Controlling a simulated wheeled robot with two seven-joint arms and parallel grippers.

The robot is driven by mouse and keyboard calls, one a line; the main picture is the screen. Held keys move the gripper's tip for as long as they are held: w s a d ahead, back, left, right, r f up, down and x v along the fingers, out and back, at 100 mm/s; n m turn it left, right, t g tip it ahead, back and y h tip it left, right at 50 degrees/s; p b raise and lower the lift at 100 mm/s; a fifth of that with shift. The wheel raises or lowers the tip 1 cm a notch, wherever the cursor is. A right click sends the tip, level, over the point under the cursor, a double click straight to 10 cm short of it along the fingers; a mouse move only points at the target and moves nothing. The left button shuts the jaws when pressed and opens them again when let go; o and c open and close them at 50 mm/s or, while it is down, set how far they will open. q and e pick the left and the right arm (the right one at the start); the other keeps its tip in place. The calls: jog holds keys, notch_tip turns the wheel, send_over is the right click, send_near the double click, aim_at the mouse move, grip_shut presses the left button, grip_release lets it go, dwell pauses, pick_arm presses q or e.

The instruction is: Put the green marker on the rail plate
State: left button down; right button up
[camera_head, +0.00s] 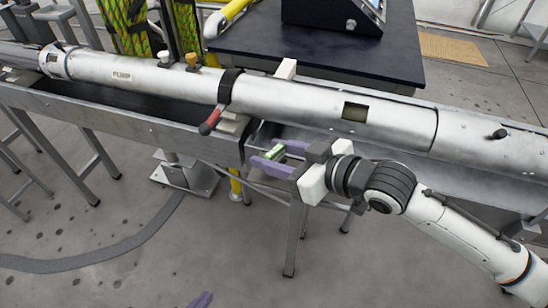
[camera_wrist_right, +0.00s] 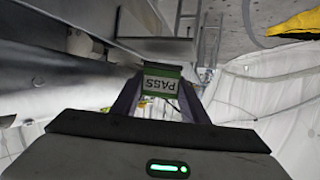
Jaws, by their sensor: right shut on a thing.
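The green marker (camera_head: 278,154) is between the purple fingers of my right gripper (camera_head: 269,155), which is shut on it. In the right wrist view the green marker (camera_wrist_right: 161,71) shows a white label reading PASS, held at the fingertips. My right gripper is just in front of the long metal tube, beside the grey rail (camera_head: 130,121). A pale plate-like piece (camera_head: 233,125) lies on the rail under the tube, by the red-handled clamp; I cannot tell whether it is the rail plate. Of my left gripper (camera_head: 201,299), only a purple tip shows at the bottom edge.
The long silver tube (camera_head: 290,92), marked PUMP, lies along the rail and blocks the space behind my right gripper. A dark table (camera_head: 265,40) stands behind. Open floor (camera_head: 110,245) is at the front left.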

jog(key=shift+f, duration=0.65)
jog(key=shift+f, duration=0.15)
jog(key=o, duration=1.1)
jog(key=shift+c, duration=0.2)
jog(key=shift+r, duration=0.2)
jog(key=v, duration=1.2)
